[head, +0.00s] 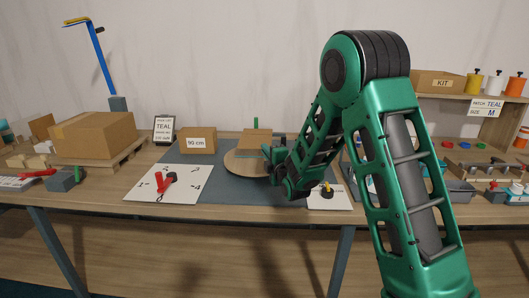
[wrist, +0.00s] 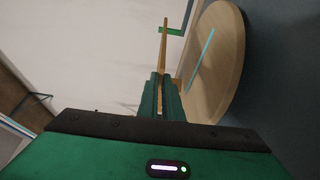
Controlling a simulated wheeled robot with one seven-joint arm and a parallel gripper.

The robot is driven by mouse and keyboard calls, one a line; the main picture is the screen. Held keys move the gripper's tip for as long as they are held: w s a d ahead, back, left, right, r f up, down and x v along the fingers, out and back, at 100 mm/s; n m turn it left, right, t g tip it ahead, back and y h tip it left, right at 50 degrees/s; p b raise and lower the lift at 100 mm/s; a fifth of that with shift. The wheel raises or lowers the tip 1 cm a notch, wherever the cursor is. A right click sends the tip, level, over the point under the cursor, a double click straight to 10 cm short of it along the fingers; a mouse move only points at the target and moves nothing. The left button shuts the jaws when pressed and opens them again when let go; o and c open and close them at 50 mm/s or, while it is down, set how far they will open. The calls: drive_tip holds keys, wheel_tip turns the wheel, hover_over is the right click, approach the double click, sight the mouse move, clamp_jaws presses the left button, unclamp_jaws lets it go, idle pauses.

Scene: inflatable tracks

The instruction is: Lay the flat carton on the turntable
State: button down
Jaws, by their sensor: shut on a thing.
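The flat carton (head: 257,138) is a thin tan panel, seen edge-on in the wrist view (wrist: 163,45). My gripper (head: 268,152) is shut on its near edge; both fingers close around it in the wrist view (wrist: 161,82). The turntable (head: 237,164) is a round wooden disc on the blue-grey mat. It also shows in the wrist view (wrist: 225,70), with a teal line across its top. The carton is over the disc in the head view, beside it in the wrist view; I cannot tell whether they touch. My fingers partly hide the disc's right side.
A 95 cm box (head: 198,141) stands left of the turntable, with a white numbered board (head: 168,183) in front. A green post (head: 255,123) rises behind the carton. A white card with a yellow-black item (head: 327,192) lies to the right. The mat (head: 228,190) is clear in front.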

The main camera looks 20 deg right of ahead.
drive_tip(key=shift+f, duration=2.95)
drive_tip(key=shift+a, duration=0.1)
drive_tip(key=c, duration=1.9)
unclamp_jaws()
drive_tip(key=shift+o, duration=0.2)
drive_tip(key=shift+s+f, duration=0.1)
drive_tip(key=shift+f, duration=0.05)
drive_tip(key=shift+s, duration=0.5)
drive_tip(key=shift+s+d, duration=0.2)
drive_tip(key=shift+s, duration=1.25)
drive_tip(key=shift+s+d, duration=0.15)
drive_tip(key=shift+s, duration=1.3)
